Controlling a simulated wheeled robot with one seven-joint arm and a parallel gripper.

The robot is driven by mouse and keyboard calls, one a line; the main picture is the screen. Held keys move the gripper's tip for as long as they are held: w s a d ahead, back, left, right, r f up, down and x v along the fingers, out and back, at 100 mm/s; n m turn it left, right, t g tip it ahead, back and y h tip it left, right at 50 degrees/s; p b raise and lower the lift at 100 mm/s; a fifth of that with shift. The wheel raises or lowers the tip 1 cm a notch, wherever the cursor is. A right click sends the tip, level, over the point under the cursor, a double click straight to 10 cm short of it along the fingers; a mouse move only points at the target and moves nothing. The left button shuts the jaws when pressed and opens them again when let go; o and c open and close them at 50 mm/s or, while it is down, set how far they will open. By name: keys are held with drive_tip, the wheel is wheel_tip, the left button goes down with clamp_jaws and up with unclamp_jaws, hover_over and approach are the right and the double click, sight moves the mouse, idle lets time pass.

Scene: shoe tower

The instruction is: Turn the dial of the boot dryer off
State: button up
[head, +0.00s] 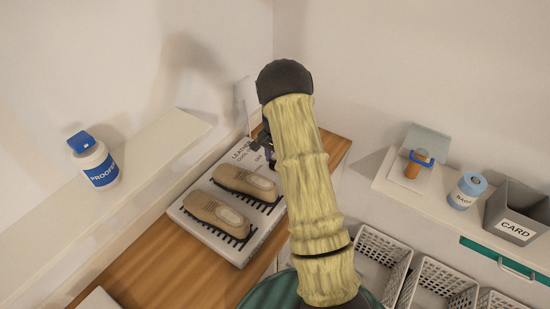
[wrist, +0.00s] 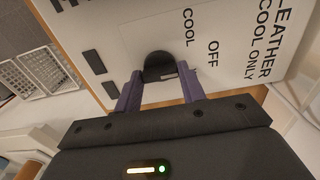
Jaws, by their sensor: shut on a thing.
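The boot dryer (head: 252,245) is a white panel on the wooden counter, with two tan shoes (head: 246,182) (head: 216,214) lying on its black racks. In the wrist view its face (wrist: 225,75) carries the words COOL, OFF and LEATHER COOL ONLY. The black round dial (wrist: 159,66) sits between my gripper's purple fingers (wrist: 160,88), and the gripper is shut on it. Where the dial points is not clear. In the head view my arm hides the dial and most of my gripper (head: 268,145).
A white bottle with a blue cap (head: 100,168) stands on the left ledge. White baskets (head: 380,260) sit below.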

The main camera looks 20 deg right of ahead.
drive_tip(key=shift+w, duration=0.1)
drive_tip(key=o, duration=1)
drive_tip(key=shift+r, duration=0.1)
wheel_tip(320, 180, up, 17)
drive_tip(key=shift+r+b, duration=0.15)
drive_tip(key=shift+b, duration=0.45)
